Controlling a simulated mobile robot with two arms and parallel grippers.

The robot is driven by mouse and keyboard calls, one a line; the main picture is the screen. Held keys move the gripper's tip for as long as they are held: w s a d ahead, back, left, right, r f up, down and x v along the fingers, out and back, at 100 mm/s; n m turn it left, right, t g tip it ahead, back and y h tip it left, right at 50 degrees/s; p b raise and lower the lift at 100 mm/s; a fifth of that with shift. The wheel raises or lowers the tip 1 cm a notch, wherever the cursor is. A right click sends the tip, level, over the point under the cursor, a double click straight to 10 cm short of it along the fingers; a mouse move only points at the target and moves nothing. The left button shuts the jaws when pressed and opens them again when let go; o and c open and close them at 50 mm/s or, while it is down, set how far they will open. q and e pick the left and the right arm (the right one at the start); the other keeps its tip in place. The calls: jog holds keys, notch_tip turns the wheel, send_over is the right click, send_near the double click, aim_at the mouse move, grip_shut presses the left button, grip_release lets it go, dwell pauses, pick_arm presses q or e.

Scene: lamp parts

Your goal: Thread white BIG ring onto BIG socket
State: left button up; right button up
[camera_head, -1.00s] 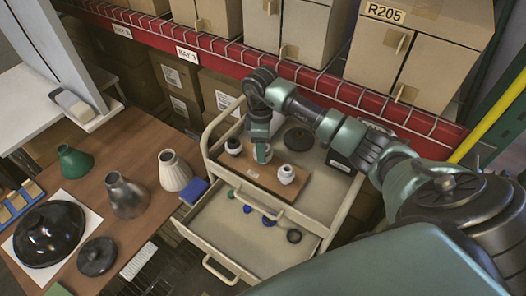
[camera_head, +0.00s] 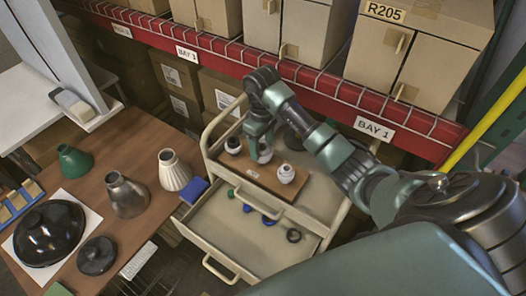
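Three small white-and-dark lamp sockets stand on a brown wooden board (camera_head: 258,178) on top of the beige cart. One is the left socket (camera_head: 233,146), one the middle socket (camera_head: 265,156), and one the front-right socket (camera_head: 286,174). My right gripper (camera_head: 258,150) points down at the middle socket and partly covers it. Its fingers are too small and overlapped to tell whether they are open or shut. I cannot make out a separate white ring, nor tell which socket is the big one. My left gripper is out of view.
The cart's open drawer (camera_head: 232,226) holds several small rings, including a blue ring (camera_head: 269,221) and a dark ring (camera_head: 294,235). A wooden table (camera_head: 135,232) on the left carries lampshades and dark bases. Shelves with boxes stand behind the cart.

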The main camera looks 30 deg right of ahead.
jog(key=shift+o, duration=0.6)
jog(key=shift+n, duration=0.4)
jog(key=n, duration=0.6)
jog(key=shift+b, duration=0.3)
jog(key=n+b, duration=0.1)
jog(key=n, duration=0.2)
jog(key=shift+f+n, duration=0.15)
jog(key=shift+n, duration=0.15)
jog(key=n, duration=0.3)
jog(key=shift+s+a+b, duration=0.15)
jog(key=shift+b, duration=0.2)
